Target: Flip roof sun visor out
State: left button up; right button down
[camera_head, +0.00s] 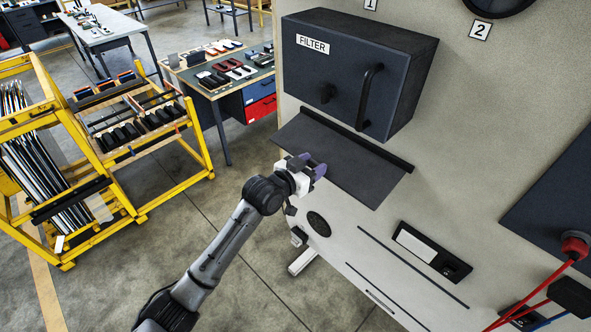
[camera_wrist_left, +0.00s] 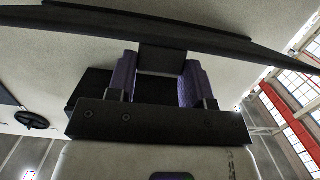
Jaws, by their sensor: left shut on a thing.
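The sun visor (camera_head: 345,165) is a flat dark grey panel below the filter box in the head view. A black bar runs along its upper edge. In the wrist view the visor (camera_wrist_left: 130,23) is a dark strip seen nearly edge-on across the top. My left gripper (camera_head: 315,166) is at the visor's lower left edge. In the wrist view its purple fingers (camera_wrist_left: 162,78) stand on both sides of a dark tab (camera_wrist_left: 162,58) below the strip, and they are shut on it. The fingers hide part of the visor's edge. My right gripper is not in view.
A dark box marked FILTER (camera_head: 345,70) with a black handle (camera_head: 370,95) juts from the pale wall just above the visor. A red cable (camera_head: 545,285) is at the lower right. A yellow rack (camera_head: 110,150) and a workbench (camera_head: 225,85) stand at the left.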

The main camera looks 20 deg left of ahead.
pick_arm(q)
jog(key=shift+w+d+r, duration=0.1)
jog(key=shift+r, duration=0.7)
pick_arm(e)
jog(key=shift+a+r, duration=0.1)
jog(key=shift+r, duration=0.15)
pick_arm(q)
jog(key=shift+r, duration=0.1)
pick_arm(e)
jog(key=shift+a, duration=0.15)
pick_arm(q)
jog(key=o, duration=0.9)
jog(key=shift+d, duration=0.1)
jog(key=shift+o, duration=0.6)
jog(key=shift+w+r, duration=0.1)
jog(key=shift+w, duration=0.1)
jog(key=shift+o, duration=1.3)
jog(key=shift+s+f, duration=0.1)
jog(key=shift+f, duration=0.15)
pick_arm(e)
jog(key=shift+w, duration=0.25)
